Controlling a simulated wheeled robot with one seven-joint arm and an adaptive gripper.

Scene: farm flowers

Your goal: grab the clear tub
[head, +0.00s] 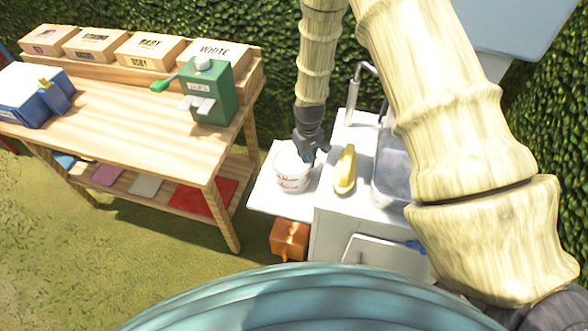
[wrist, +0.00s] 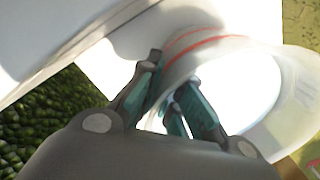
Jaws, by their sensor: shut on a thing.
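The clear tub (head: 291,174) is a small whitish round tub with red lettering. It stands upright on the white side shelf left of the sink unit. In the wrist view the tub (wrist: 205,48) fills the middle and right, with red lines along its wall. My gripper (head: 308,158) reaches down from above at the tub's right rim. In the wrist view my gripper's fingers (wrist: 170,88) are shut on the tub's wall, one finger outside and the other inside. The tub's far lower side is hidden in the wrist view.
A yellow object (head: 345,170) lies on the white counter just right of the tub, near the sink (head: 392,170). A wooden table (head: 120,105) at left holds a green dispenser (head: 209,92), a blue box (head: 30,95) and labelled boxes. An orange-brown box (head: 289,240) sits below the shelf.

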